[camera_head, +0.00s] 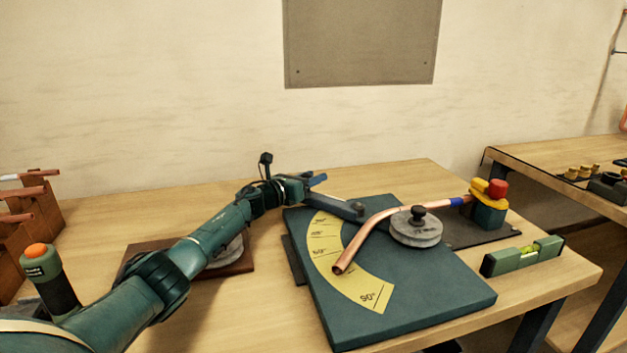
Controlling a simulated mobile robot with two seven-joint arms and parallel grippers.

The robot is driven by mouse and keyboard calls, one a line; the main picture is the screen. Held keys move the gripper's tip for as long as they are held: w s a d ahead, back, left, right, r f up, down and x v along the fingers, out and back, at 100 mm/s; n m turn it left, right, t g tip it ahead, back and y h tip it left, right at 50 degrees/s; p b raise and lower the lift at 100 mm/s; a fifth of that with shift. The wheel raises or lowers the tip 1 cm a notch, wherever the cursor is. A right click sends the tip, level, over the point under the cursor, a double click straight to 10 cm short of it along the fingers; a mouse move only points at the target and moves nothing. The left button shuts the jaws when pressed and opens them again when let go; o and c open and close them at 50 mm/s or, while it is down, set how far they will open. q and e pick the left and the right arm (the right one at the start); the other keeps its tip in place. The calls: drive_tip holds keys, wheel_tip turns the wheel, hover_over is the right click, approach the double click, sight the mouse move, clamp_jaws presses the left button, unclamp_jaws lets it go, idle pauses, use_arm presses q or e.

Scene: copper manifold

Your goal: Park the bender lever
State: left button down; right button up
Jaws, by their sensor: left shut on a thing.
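The bender lever (345,208) is a dark bar with a blue grip at its far left end, lying over the far edge of the teal bender plate (440,293). My left gripper (311,182) is shut on the lever's blue grip, at the plate's far left corner. The grey bender wheel (416,229) with a black knob sits on the plate. A bent copper tube (369,232) runs past the wheel, its near end over the yellow angle scale (340,266). My right gripper is not in view.
A red and yellow clamp (489,202) stands behind the plate at the right. A green level (522,256) lies at the right. A brown board (243,262) lies under my left arm.

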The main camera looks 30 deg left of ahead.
use_arm(q)
drive_tip(key=shift+r, duration=0.25)
drive_tip(key=c, duration=1.2)
unclamp_jaws()
drive_tip(key=shift+w, duration=0.15)
drive_tip(key=shift+c, duration=0.2)
drive_tip(key=shift+o, duration=0.8)
drive_tip(key=shift+w+f, duration=0.15)
drive_tip(key=shift+f, duration=0.05)
drive_tip(key=shift+o, duration=0.9)
wheel_tip(320, 180, up, 10)
drive_tip(key=p, duration=0.2)
